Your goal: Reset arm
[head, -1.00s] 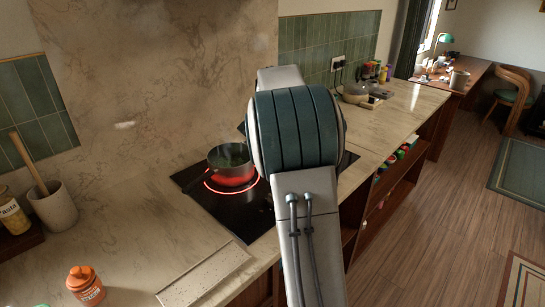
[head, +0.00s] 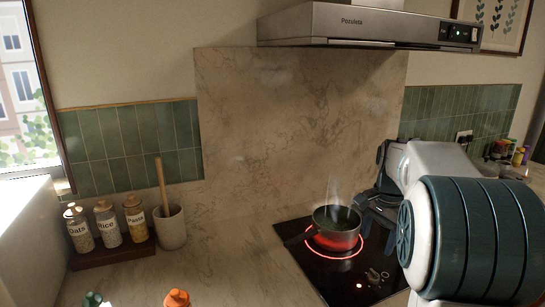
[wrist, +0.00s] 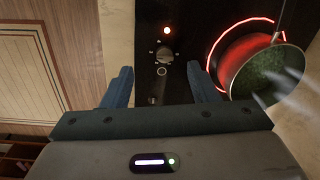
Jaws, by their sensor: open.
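My gripper (wrist: 160,78) is open and empty in the wrist view, with its two dark fingers apart. Between and beyond them lie the black cooktop and its control knob (wrist: 164,56). In the head view my gripper (head: 376,203) shows only partly, beside and behind the pot; its fingertips are hard to make out there. My large arm link fills the right side and hides part of the counter.
A steaming pot (head: 336,230) with green contents stands on a glowing red burner of the cooktop (head: 330,278), right of the fingers in the wrist view. The range hood (head: 370,25) hangs above. Jars (head: 108,224) and a utensil crock (head: 170,228) stand left. The counter's middle is clear.

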